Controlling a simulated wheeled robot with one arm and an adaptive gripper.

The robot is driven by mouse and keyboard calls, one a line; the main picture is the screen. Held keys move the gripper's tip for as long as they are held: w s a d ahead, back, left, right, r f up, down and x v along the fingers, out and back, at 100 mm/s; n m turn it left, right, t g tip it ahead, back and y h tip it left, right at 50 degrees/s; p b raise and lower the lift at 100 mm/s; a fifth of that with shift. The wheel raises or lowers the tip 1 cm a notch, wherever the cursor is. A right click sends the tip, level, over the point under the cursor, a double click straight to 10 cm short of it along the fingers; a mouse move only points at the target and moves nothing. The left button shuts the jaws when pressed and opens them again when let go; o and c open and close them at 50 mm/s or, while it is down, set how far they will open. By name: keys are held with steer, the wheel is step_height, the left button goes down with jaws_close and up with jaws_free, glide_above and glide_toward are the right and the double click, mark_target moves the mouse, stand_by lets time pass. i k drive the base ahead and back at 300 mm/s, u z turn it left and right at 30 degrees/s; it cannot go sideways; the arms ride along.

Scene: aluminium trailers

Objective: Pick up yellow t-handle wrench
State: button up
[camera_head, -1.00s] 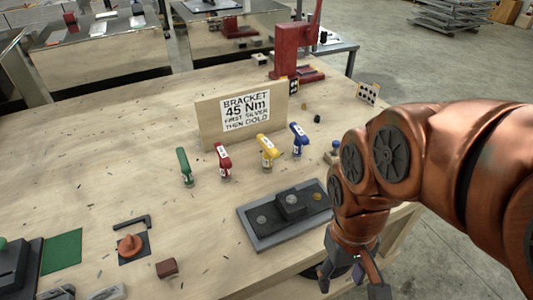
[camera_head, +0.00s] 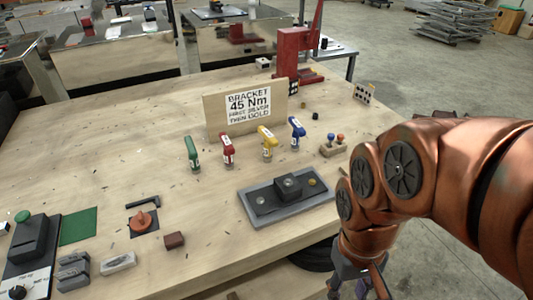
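The yellow t-handle wrench (camera_head: 268,142) stands upright on the wooden workbench, in front of the sign board. A blue t-handle wrench (camera_head: 297,133) stands to its right. A red one (camera_head: 228,150) and a green one (camera_head: 192,153) stand to its left. My gripper (camera_head: 358,291) hangs at the bottom of the view, right of the bench's front edge and well away from the wrenches. Its fingers point down and are partly cut off by the frame's lower edge, so their opening is unclear. I see nothing held in it.
A grey tray with a dark bracket (camera_head: 262,213) lies in front of the wrenches. The sign board (camera_head: 215,119) stands behind them. A red press (camera_head: 291,55) is at the back. A small block with red and blue knobs (camera_head: 331,151) sits right. The bench's left middle is mostly clear.

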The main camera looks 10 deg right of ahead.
mark_target(270, 141)
steer(key=k, duration=0.1)
steer(key=u, duration=1.2)
steer(key=i, duration=0.5)
steer(key=z, duration=0.05)
